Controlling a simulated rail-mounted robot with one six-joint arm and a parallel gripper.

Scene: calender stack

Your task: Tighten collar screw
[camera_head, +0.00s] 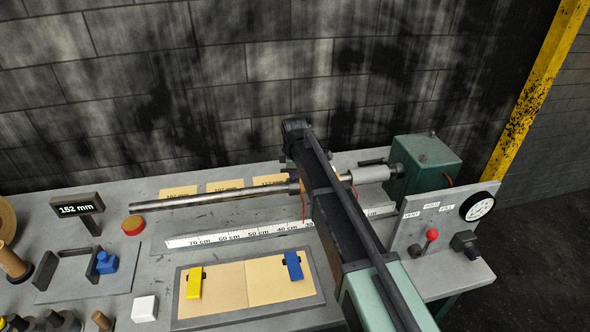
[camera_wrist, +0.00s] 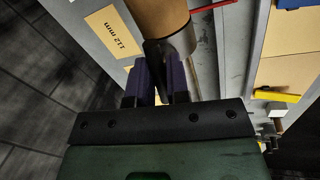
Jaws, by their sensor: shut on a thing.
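In the wrist view, the two dark purple fingers of my gripper (camera_wrist: 160,80) are closed on a narrow dark piece below a dark collar (camera_wrist: 178,46). The collar sits against the end of a brown cylinder (camera_wrist: 164,16). I cannot make out a separate screw; the fingers hide much of the held piece. In the head view, a steel shaft (camera_head: 215,198) lies across the bench, and my arm crosses over its right end. The arm hides the fingertips there. A silver chuck-like end (camera_head: 370,174) shows right of my arm, by the green housing (camera_head: 424,165).
A scale rule (camera_head: 235,236) runs below the shaft. A tray (camera_head: 320,299) holds tan sheets with yellow (camera_head: 194,283) and blue (camera_head: 293,266) clips. A panel (camera_head: 428,212) with a red-knobbed lever and a gauge stands right. A display (camera_head: 77,209) reads 152 mm.

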